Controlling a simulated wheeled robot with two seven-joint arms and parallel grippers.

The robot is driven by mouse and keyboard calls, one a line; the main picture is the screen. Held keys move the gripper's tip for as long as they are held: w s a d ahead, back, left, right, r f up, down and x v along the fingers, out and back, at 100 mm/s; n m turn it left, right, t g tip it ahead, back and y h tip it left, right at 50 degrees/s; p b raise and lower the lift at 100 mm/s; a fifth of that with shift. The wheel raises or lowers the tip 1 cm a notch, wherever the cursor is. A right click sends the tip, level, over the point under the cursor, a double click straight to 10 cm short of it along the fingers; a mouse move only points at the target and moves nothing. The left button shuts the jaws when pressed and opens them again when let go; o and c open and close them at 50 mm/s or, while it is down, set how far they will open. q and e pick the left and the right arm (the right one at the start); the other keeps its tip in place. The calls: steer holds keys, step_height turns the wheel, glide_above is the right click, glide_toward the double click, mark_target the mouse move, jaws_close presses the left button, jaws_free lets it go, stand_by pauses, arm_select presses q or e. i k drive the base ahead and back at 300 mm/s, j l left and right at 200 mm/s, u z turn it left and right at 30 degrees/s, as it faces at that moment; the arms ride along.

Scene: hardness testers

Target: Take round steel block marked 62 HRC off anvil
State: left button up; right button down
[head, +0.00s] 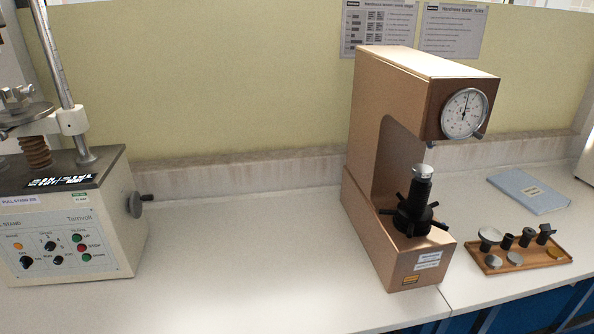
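A brown hardness tester (366,190) with a round dial gauge (464,113) stands on the bench right of the middle. A small round steel block (423,170) sits on top of the black anvil column (419,195), below the tester's overhanging head. The block's marking is too small to read. Neither of my grippers is in view.
A wooden tray (520,259) with several anvils and round blocks lies to the right of the tester. A blue folder (529,192) lies behind the tray. A test stand (75,240) with a column and knobs is at the left. The bench between the machines is clear.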

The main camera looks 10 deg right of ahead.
mark_target(420, 170)
steer(key=i+l+z, duration=0.15)
steer(key=l, duration=0.25)
steer(key=i+l+z, duration=0.15)
steer(key=l, duration=0.25)
steer(key=i+l+z, duration=0.15)
steer(key=l, duration=0.25)
steer(key=i, duration=0.1)
